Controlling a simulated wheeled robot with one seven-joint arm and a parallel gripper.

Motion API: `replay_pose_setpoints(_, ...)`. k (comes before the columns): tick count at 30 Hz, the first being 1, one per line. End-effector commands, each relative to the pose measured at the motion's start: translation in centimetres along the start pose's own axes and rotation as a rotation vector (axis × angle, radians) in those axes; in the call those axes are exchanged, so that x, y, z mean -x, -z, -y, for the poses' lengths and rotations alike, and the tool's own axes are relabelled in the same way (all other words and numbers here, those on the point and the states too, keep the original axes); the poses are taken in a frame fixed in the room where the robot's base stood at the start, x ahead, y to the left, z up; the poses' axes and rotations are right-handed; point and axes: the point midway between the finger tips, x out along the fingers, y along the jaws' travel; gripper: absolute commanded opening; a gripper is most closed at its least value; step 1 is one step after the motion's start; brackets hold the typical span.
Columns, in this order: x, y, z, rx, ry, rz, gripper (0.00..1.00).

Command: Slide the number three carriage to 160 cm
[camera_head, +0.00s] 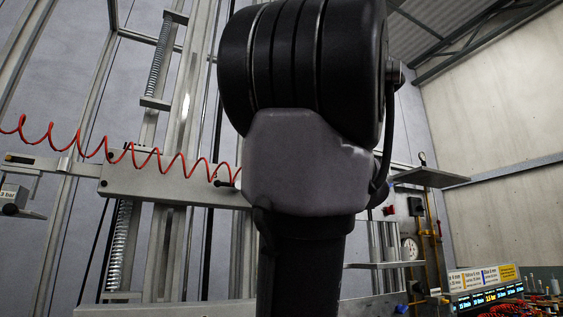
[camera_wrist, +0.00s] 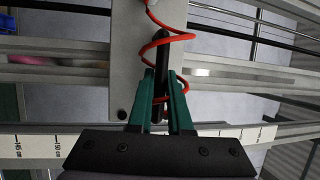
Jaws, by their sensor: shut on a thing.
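In the wrist view, my gripper (camera_wrist: 164,84) has its two green fingers around a black upright handle (camera_wrist: 162,50). The handle stands in front of a pale grey carriage plate (camera_wrist: 128,60) with dark bolts. I cannot read a number on this plate. A white scale strip (camera_wrist: 38,146) with black marks runs across below the plate; its digits are small and turned, so the reading is unclear. My gripper and the plate hide its middle. In the head view my own arm covers the centre, and my gripper is hidden.
A red coiled hose (camera_wrist: 160,38) loops around the handle; it also hangs across the head view (camera_head: 150,155). Horizontal rails (camera_wrist: 235,60) run behind the plate. In the head view, a grey crossbeam (camera_head: 150,184) spans the left, and a lit display panel (camera_head: 488,292) stands lower right.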

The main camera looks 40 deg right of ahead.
Motion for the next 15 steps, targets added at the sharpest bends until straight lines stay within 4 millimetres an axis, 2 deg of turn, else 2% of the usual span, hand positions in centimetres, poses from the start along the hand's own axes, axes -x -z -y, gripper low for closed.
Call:
replay_pose_setpoints(1,0.1,-0.1,-0.9,-0.005,-0.004,0.002,0.0)
replay_pose_setpoints(4,0.3,-0.1,-1.8,-0.004,-0.004,0.0,0.0)
replay_pose_setpoints(15,0.4,-0.1,-2.7,-0.003,-0.009,-0.001,0.0)
